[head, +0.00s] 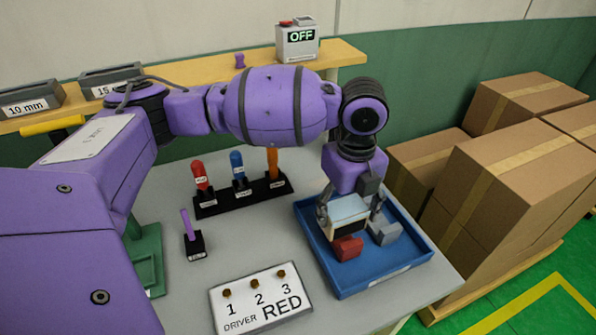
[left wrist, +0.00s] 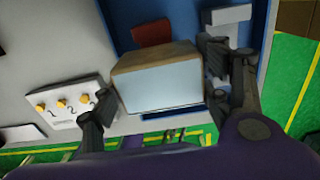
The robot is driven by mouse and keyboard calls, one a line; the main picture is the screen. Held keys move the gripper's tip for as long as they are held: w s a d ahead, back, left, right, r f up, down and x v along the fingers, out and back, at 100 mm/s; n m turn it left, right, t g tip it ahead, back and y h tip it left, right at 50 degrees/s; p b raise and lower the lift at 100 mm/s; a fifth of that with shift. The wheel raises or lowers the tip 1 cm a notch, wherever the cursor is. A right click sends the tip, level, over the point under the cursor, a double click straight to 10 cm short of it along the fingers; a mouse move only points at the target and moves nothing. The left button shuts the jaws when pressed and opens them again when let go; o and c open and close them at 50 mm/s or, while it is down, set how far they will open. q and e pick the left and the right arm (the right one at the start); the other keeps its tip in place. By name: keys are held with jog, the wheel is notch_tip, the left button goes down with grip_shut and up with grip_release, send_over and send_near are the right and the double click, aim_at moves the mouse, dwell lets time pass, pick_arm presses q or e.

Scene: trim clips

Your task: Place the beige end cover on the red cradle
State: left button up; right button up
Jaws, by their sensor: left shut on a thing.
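My left gripper (head: 350,208) is over the blue tray and is shut on the end cover (head: 346,213). The cover shows a pale grey-blue top and a beige edge. In the left wrist view the end cover (left wrist: 158,82) sits between the two fingers of the left gripper (left wrist: 165,100). The red cradle (head: 347,249) stands in the tray, just below and in front of the cover in the head view. It also shows in the left wrist view (left wrist: 152,31), partly hidden by the cover. I cannot tell whether cover and cradle touch. My right gripper is not in view.
The blue tray (head: 372,284) also holds a grey cradle (head: 384,233) to the right of the red one. A white board (head: 262,298) reading "DRIVER RED" lies left of the tray. A black rack (head: 240,197) with red, blue and orange-handled tools stands behind. Cardboard boxes (head: 509,190) stand at the right.

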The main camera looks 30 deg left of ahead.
aim_at(345, 208)
pick_arm(q)
jog(key=shift+f, duration=1.4)
jog(key=shift+s, duration=0.1)
jog(key=o, duration=1.4)
jog(key=shift+f, duration=0.15)
jog(key=shift+c, duration=0.2)
notch_tip(345, 208, up, 12)
jog(key=shift+r+p, duration=0.25)
jog(key=shift+p, duration=0.15)
jog(key=shift+f, duration=0.1)
